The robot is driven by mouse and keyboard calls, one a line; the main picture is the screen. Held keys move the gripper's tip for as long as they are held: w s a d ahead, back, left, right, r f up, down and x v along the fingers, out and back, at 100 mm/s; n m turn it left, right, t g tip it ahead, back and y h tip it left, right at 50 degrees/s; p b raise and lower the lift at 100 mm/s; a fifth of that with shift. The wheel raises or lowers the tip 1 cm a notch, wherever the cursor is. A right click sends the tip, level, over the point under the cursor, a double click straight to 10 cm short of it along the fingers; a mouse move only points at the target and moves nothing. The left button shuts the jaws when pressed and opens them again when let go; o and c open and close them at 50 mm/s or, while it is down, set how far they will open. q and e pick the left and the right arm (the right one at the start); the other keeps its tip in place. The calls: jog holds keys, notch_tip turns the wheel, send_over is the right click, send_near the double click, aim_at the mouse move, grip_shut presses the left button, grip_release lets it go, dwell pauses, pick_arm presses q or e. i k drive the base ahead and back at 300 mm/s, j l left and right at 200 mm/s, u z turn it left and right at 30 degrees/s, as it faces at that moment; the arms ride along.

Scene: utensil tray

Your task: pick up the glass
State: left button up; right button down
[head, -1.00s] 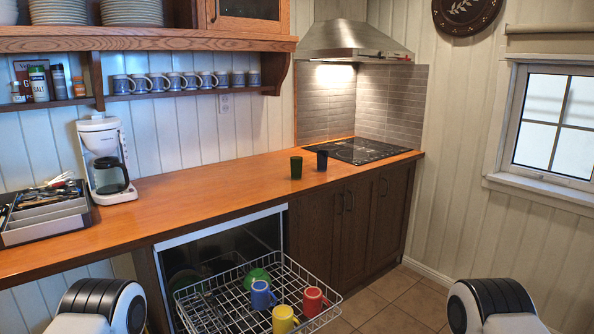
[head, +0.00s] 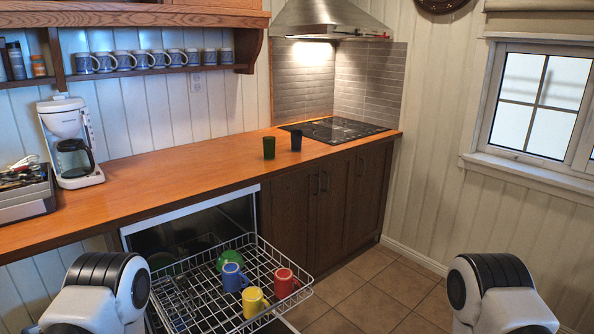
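Two dark glasses stand upright on the wooden counter, left of the cooktop's front edge. One is a green glass (head: 269,148). The other is a dark blue glass (head: 296,142), just right of it. The two stand close together with a small gap. Both of my arms show only as upper links at the bottom left and bottom right. Neither gripper is in the frame, and nothing touches the glasses.
The counter (head: 190,180) is clear between the coffee maker (head: 72,145) and the glasses. Below it, a pulled-out dishwasher rack (head: 200,300) holds a blue mug (head: 233,277), a yellow mug (head: 254,302), a red mug (head: 285,283) and a green dish (head: 230,259). A utensil tray (head: 22,198) sits far left.

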aim_at(269, 142)
jog(key=i+l+z, duration=0.35)
jog(key=i+l, duration=0.15)
jog(key=i+l+z, duration=0.3)
jog(key=i+l, duration=0.3)
jog(key=i+l+z, duration=0.35)
jog(key=i, duration=0.3)
jog(key=i+u, duration=0.75)
jog(key=i, duration=0.2)
jog(key=i+l+u, duration=0.4)
jog(key=i+j, duration=0.05)
jog(key=j, duration=0.05)
